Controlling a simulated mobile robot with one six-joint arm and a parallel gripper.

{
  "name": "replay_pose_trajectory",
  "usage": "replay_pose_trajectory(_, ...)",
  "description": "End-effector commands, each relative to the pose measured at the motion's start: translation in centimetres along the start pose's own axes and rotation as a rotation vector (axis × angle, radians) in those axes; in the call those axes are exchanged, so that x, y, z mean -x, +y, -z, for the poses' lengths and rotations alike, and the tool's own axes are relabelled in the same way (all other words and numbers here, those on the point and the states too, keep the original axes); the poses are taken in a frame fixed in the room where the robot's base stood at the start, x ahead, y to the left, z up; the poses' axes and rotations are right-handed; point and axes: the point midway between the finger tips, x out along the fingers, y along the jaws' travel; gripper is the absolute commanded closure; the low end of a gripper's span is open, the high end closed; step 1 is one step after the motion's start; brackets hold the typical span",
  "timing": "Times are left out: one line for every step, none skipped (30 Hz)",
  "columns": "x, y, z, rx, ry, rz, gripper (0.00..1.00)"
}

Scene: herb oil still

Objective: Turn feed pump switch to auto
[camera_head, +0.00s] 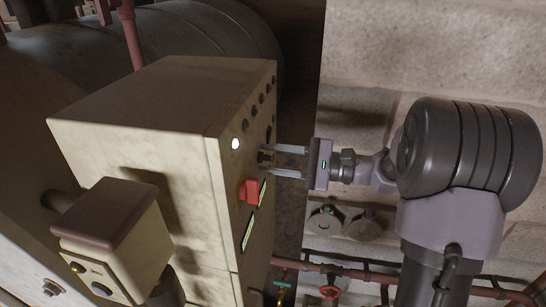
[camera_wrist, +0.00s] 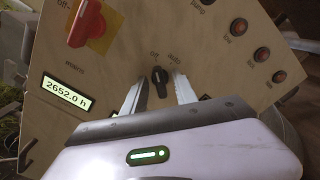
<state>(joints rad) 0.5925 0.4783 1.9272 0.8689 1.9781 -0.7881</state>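A small black rotary switch (camera_wrist: 159,78) sits on the cabinet's tan front panel (camera_wrist: 215,60), with the labels "off" and "auto" above it. Its handle stands roughly upright in the wrist view, nearer the "off" label than "auto". My gripper (camera_wrist: 157,88) is open, with one finger on each side of the switch. Gaps show between the fingers and the knob, so it is not clasped. In the head view my gripper (camera_head: 276,161) reaches the panel from the right, its fingertips beside the switch (camera_head: 263,157). The switch's name label is not readable.
A large red switch (camera_wrist: 86,24) and an hour display (camera_wrist: 67,95) are left of the switch in the wrist view. Several red buttons (camera_wrist: 238,27) are to the right. A small box (camera_head: 115,235) stands in front of the cabinet (camera_head: 140,110). Red pipes (camera_head: 330,291) run low behind.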

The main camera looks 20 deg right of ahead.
Motion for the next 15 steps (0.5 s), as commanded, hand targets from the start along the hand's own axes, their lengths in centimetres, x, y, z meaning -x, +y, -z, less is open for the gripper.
replay_pose_trajectory(-0.06,0.02,0.00,0.000,0.000,0.000,0.66)
replay_pose_trajectory(-0.07,0.02,0.00,0.000,0.000,0.000,0.66)
replay_pose_trajectory(-0.06,0.03,0.01,0.000,0.000,0.000,0.66)
replay_pose_trajectory(-0.05,0.03,0.01,0.000,0.000,0.000,0.66)
replay_pose_trajectory(-0.05,0.02,0.01,0.000,0.000,0.000,0.66)
replay_pose_trajectory(-0.04,0.02,0.01,0.000,0.000,0.000,0.66)
replay_pose_trajectory(-0.04,0.02,0.01,0.000,0.000,0.000,0.70)
replay_pose_trajectory(-0.03,0.02,0.01,0.000,0.000,0.000,0.76)
replay_pose_trajectory(-0.03,0.02,0.00,0.000,0.000,0.000,0.83)
replay_pose_trajectory(-0.03,0.02,0.00,0.000,0.000,0.000,0.89)
replay_pose_trajectory(-0.02,0.02,0.00,0.000,0.000,0.000,0.95)
replay_pose_trajectory(-0.02,0.02,0.00,0.000,0.000,-0.001,1.00)
replay_pose_trajectory(-0.02,0.02,0.00,0.000,0.000,-0.001,1.00)
replay_pose_trajectory(-0.02,0.02,0.00,0.000,0.000,-0.001,1.00)
replay_pose_trajectory(-0.01,0.02,0.00,0.000,0.000,-0.001,1.00)
